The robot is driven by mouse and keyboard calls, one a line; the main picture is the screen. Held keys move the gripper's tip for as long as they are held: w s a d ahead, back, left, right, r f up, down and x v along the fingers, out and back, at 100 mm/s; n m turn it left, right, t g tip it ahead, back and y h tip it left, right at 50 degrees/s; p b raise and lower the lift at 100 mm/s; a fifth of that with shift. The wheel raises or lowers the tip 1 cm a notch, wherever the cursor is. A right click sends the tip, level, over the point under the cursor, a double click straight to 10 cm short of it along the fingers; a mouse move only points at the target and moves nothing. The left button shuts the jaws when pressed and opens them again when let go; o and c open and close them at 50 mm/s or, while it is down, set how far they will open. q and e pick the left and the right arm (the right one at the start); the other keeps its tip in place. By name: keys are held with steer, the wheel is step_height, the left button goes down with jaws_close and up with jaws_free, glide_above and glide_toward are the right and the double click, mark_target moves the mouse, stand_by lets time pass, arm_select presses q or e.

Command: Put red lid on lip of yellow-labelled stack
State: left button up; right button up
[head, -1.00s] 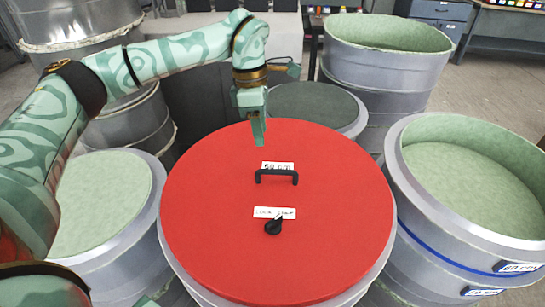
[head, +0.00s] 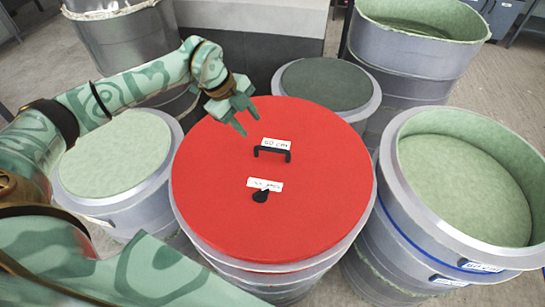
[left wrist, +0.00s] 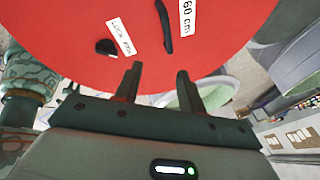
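The red lid (head: 290,220) is a large round disc with a black bar handle (head: 272,151), a black knob (head: 261,196) and white labels. It lies on a grey cylinder in the middle of the head view. It also fills the top of the left wrist view (left wrist: 230,30). My left gripper (head: 248,124) is over the lid's far left part, its fingers apart and empty, short of the handle. The open fingers also show in the left wrist view (left wrist: 160,73). I see no yellow label on any stack. My right gripper is not in view.
A grey stack (head: 380,215) with a blue band, blue-edged labels and a pale green inside stands at right. A pale-green-topped cylinder (head: 115,155) is at left, a dark-topped one (head: 325,85) behind the lid. A tall open stack (head: 410,60) stands at back right.

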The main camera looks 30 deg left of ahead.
arm_select(q)
steer(key=n, duration=0.3)
steer(key=n+b, duration=0.1)
steer(key=n, duration=0.1)
glide_toward(273, 148)
steer(key=x, duration=0.5)
steer(key=shift+s+d+f, duration=0.2)
steer(key=shift+f, duration=0.05)
steer(key=x, duration=0.2)
steer(key=b+x, duration=0.1)
steer(key=x, duration=0.2)
steer(key=shift+w+a+f, duration=0.1)
steer(key=shift+w+f, duration=0.1)
steer(key=shift+w, duration=0.1)
steer(key=shift+r, duration=0.1)
jaws_close()
